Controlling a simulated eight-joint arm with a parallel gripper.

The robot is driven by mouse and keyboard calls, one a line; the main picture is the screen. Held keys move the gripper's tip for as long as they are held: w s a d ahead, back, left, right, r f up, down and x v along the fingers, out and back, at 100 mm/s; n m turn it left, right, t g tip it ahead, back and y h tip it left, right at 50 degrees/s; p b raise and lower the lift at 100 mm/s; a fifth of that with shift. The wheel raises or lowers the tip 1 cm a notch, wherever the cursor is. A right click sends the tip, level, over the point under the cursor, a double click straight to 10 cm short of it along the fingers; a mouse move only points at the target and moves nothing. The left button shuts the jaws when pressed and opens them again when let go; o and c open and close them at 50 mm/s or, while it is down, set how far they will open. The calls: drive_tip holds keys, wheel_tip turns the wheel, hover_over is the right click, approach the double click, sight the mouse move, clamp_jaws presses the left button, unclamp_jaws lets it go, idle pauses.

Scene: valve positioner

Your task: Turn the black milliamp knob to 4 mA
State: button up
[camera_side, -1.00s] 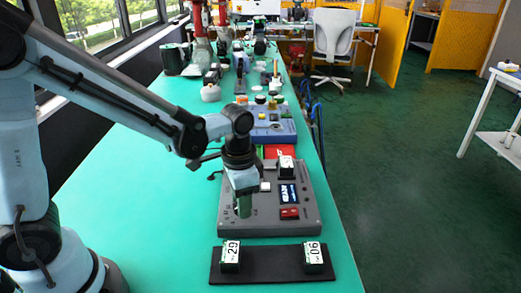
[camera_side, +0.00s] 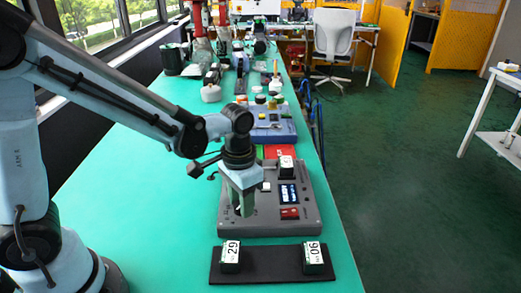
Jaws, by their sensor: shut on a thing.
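A grey control panel (camera_side: 270,224) lies on the green table, with a small blue-lit display (camera_side: 289,194) and a red switch (camera_side: 290,213) on its right half. My gripper (camera_side: 244,209) points down over the panel's left part. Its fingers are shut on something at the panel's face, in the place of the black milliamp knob. The knob itself is hidden behind the fingers, so its pointer and setting cannot be seen. The display's digits are too small to read.
Another block (camera_side: 286,167) sits on the panel's back right. A blue box (camera_side: 272,128) stands behind. The table left of the panel is clear.

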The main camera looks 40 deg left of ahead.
sight(236, 204)
drive_tip(key=o, duration=1)
drive_tip(key=shift+o, duration=0.2)
wheel_tip(236, 204, up, 12)
drive_tip(key=s+a+f+n+t, duration=0.2)
drive_tip(key=s+a+t, duration=0.3)
drive_tip(key=a+t, duration=0.1)
drive_tip(key=shift+s+f+t, duration=0.15)
drive_tip(key=shift+f+t, duration=0.2)
drive_tip(key=shift+t, duration=0.25)
